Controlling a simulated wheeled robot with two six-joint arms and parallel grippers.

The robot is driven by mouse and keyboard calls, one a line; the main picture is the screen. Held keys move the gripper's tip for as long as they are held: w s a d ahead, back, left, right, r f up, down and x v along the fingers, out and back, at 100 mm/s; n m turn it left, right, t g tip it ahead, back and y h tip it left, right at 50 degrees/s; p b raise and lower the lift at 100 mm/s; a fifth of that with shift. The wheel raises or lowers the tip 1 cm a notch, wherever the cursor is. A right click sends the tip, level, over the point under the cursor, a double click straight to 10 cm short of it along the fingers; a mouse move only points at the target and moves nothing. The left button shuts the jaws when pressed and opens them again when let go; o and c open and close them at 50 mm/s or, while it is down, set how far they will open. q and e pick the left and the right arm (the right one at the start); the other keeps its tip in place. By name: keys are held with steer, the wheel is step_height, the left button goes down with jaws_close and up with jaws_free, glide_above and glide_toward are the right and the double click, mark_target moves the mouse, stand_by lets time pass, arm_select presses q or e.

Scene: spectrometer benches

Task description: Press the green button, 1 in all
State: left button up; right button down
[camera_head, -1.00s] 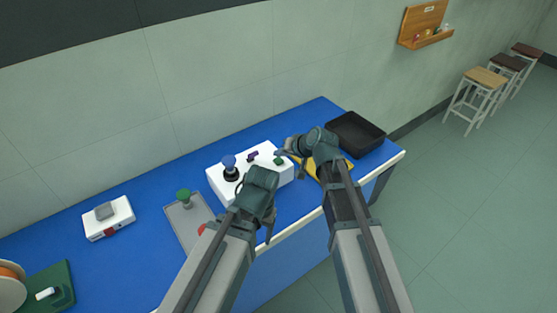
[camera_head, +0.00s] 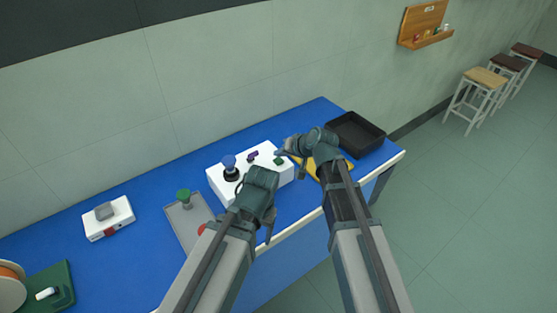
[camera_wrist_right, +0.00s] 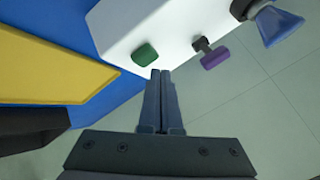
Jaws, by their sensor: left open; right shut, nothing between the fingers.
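The green button (camera_head: 279,160) sits on the right part of the white spectrometer box (camera_head: 220,186). In the right wrist view the green button (camera_wrist_right: 145,54) is just left of the tips of my right gripper (camera_wrist_right: 162,74), which is shut and empty; whether they touch I cannot tell. In the head view my right gripper (camera_head: 283,152) is beside the green button. My left gripper (camera_head: 270,222) is open over the front edge of the bench, in front of the white box. Its fingers are partly hidden by its own wrist.
A purple knob (camera_wrist_right: 215,59) and a blue-topped knob (camera_head: 229,162) stand on the same box. A grey tray (camera_head: 181,223) with a green-topped piece (camera_head: 184,196) lies left. A yellow mat (camera_head: 341,168) and black bin (camera_head: 357,136) lie right.

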mark_target(280, 162)
arm_select(q)
steer(key=shift+f+b, duration=0.45)
arm_select(e)
steer(key=shift+f, duration=0.45)
arm_select(q)
steer(key=shift+f+b, duration=0.5)
arm_select(e)
steer(key=shift+f, duration=0.5)
arm_select(q)
steer(key=shift+r, duration=0.1)
arm_select(e)
steer(key=shift+r, duration=0.1)
arm_select(q)
steer(key=shift+r+p, duration=0.9)
steer(key=shift+p, duration=0.05)
arm_select(e)
steer(key=shift+r, duration=0.9)
step_height(280, 162, up, 5)
steer(key=p, duration=0.5)
arm_select(q)
step_height(280, 162, up, 5)
